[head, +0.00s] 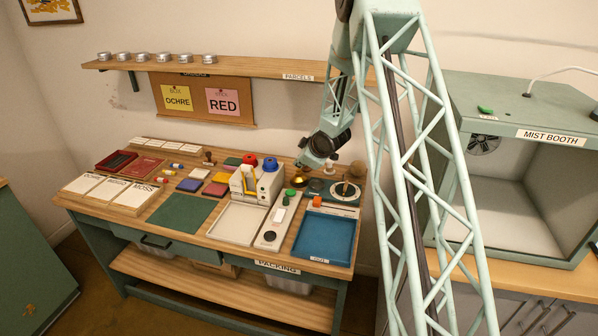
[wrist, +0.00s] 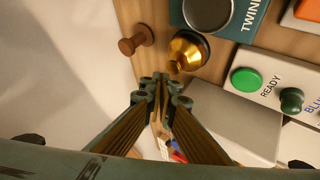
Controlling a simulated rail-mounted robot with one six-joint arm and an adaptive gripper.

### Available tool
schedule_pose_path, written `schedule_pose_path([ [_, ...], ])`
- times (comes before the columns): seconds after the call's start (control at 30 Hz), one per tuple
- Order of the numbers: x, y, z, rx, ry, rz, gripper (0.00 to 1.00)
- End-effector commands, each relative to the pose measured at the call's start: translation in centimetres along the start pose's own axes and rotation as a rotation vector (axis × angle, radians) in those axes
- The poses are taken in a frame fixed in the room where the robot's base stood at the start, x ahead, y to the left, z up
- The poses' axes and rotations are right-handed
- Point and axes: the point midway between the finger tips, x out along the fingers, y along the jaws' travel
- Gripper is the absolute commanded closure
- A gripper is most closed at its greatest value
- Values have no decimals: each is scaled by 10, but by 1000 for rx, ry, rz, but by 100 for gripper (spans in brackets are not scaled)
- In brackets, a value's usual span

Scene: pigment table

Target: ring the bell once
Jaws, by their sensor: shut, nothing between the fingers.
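The bell is a small brass dome (head: 299,181) on the packing table, near its back edge and right of the white machine. In the wrist view the bell (wrist: 187,50) lies just beyond my fingertips, slightly to the right, on a dark base. My gripper (head: 303,165) hangs above and close to the bell in the head view. In the wrist view my gripper (wrist: 161,82) has its fingertips together with nothing between them. A gap shows between fingertips and bell in the wrist view, but the exact height is hard to tell.
A brown wooden knob (wrist: 136,41) stands left of the bell in the wrist view. The white machine (head: 262,185) is close by.

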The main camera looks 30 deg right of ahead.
Motion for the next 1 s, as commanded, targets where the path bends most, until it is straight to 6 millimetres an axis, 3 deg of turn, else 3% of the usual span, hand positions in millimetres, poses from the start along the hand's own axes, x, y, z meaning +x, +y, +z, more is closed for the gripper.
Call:
schedule_pose_path([
  [1.0, 6, -4, 4, 0, 0, 0, 100],
])
